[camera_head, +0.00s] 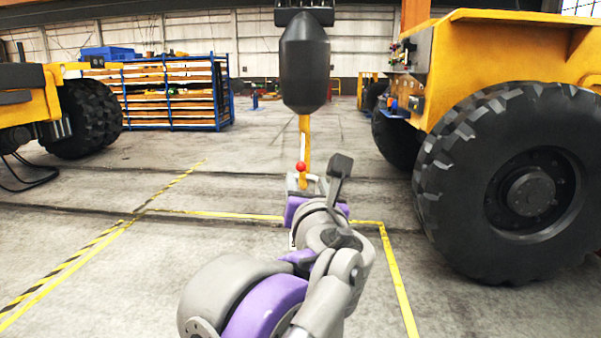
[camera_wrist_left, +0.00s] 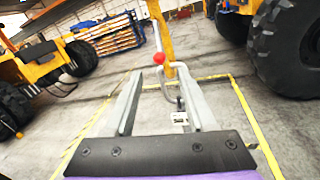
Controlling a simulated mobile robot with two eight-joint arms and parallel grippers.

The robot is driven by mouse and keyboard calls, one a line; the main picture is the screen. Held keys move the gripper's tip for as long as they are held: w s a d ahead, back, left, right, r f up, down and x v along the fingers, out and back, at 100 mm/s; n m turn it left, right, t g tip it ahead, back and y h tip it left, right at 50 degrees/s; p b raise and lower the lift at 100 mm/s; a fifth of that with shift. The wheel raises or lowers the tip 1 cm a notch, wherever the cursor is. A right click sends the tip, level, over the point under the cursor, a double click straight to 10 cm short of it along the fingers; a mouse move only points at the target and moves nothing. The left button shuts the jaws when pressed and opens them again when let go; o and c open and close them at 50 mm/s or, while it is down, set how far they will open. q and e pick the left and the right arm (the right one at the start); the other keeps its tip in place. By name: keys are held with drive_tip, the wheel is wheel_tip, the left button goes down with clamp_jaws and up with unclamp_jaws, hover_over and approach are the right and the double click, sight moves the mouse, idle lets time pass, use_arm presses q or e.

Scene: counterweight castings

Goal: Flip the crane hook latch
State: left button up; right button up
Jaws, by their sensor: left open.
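The crane hook hangs in the middle of the head view, with a black block (camera_head: 305,65) above a yellow shank (camera_head: 304,135). A red ball (camera_head: 300,167) sits low in front of the shank. In the left wrist view the yellow hook (camera_wrist_left: 158,25) is straight ahead and the red ball (camera_wrist_left: 159,58) shows near the fingertips. A thin grey curved piece, perhaps the latch, runs below the ball. My left gripper (camera_wrist_left: 158,73) is open, its fingers on either side of the ball's line in the picture. I cannot tell whether it touches. The hook's lower part is partly hidden by my gripper.
A yellow vehicle with a large black tyre (camera_head: 515,185) stands close on the right. Another yellow vehicle (camera_head: 45,100) is at the left, with a blue rack (camera_head: 170,92) behind. Yellow tape (camera_head: 395,280) marks the open concrete floor.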

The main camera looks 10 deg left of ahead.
sight(302, 168)
use_arm(q)
drive_tip(key=w, duration=0.3)
drive_tip(key=w+a, duration=0.1)
drive_tip(key=w, duration=0.2)
drive_tip(key=w+a, duration=0.1)
drive_tip(key=w, duration=0.3)
drive_tip(key=shift+f, duration=0.1)
drive_tip(key=shift+s, duration=0.1)
clamp_jaws()
idle(1.0)
